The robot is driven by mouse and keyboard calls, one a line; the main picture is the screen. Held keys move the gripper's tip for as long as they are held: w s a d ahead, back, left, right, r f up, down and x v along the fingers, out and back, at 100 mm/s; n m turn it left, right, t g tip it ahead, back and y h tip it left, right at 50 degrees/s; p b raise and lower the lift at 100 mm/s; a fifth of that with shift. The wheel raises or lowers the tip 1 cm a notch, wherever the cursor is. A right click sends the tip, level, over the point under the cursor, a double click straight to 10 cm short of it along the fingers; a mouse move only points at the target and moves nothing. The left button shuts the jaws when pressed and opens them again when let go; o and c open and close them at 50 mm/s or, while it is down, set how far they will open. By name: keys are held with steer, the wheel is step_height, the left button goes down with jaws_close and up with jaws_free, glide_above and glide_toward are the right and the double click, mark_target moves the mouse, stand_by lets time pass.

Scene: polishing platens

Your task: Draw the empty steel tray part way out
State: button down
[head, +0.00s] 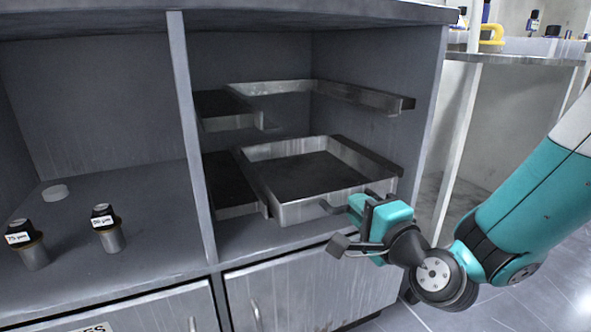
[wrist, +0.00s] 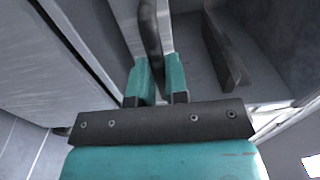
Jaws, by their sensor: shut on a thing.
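The steel tray (head: 287,213) sits on the lower rails in the right bay of the cabinet, in the head view. It has a dark, empty floor and raised steel walls, and its front stands near the cabinet's front opening. My gripper (head: 354,211) is at the right part of the tray's front, shut on the tray's handle (head: 335,208). In the wrist view the dark handle bar (wrist: 152,45) runs down between the teal fingers (wrist: 158,82). The exact contact of the fingertips is partly hidden.
Empty upper rails (head: 360,95) stick out above the tray. A vertical divider (head: 190,130) stands left of it, and a closed door (head: 310,285) is below. Two labelled bottles (head: 108,230) (head: 30,248) and a white lid (head: 55,193) are in the left bay. Shelving (head: 520,60) stands at right.

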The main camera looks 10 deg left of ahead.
steer(key=shift+b+v, duration=1.95)
steer(key=shift+v, duration=0.45)
steer(key=c, duration=1.1)
jaws_free()
steer(key=shift+o, duration=0.2)
steer(key=shift+f, duration=0.1)
